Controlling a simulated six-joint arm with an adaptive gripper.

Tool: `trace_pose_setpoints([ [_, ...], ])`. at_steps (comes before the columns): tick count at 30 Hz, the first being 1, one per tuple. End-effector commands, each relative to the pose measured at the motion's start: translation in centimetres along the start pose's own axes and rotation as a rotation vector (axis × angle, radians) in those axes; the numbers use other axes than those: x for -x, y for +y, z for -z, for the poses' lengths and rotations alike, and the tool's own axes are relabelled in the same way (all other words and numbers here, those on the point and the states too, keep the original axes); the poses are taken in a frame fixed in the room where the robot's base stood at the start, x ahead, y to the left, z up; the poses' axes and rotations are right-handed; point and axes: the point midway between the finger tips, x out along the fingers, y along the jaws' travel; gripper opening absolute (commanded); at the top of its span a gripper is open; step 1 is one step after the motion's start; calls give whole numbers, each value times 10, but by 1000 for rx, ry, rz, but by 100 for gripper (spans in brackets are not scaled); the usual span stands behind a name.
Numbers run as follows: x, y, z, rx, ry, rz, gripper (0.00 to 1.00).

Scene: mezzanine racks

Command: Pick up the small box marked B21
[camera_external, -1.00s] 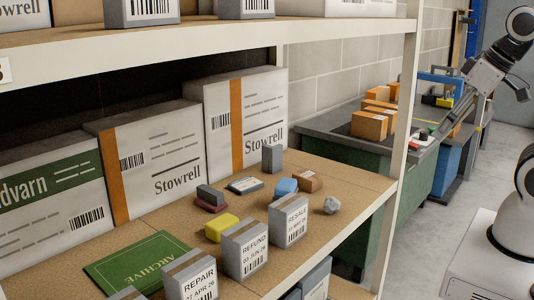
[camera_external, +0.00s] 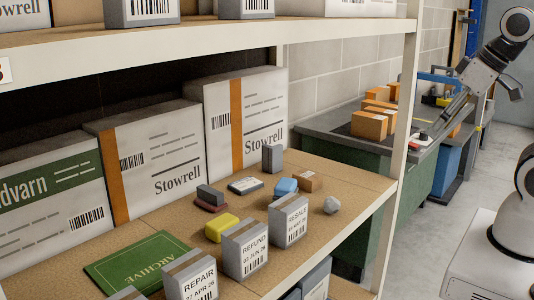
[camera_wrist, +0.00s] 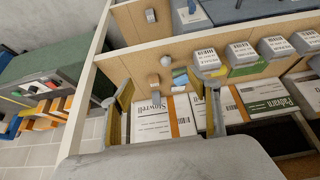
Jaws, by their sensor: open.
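I cannot read the mark B21 on any box. A small brown box (camera_external: 307,181) with a pale label lies on the shelf near its right end, beside a blue object (camera_external: 285,187). Small grey boxes stand along the front edge: RESALE (camera_external: 289,220), REFUND (camera_external: 245,248) and REPAIR (camera_external: 190,278). In the wrist view my gripper (camera_wrist: 165,95) is open and empty, its fingers apart in front of the shelf. The small objects between and beyond the fingers are too small to read. In the external view my gripper is at the right, away from the shelf, near the bench.
A grey stone (camera_external: 331,205), a yellow block (camera_external: 221,228) and a green ARCHIVE book (camera_external: 137,262) lie on the shelf. Large Stowrell boxes (camera_external: 245,118) line its back. A white post (camera_external: 402,150) bounds its right end. An upper shelf (camera_external: 330,40) hangs above.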

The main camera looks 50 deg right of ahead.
Motion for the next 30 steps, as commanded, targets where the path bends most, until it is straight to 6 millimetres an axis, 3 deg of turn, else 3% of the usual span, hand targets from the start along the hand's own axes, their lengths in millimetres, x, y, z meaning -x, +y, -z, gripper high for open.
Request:
trace_pose_setpoints([
  [14,-55,10,74,-8,96,-22,61],
  [30,-134,26,147,-10,223,-42,61],
])
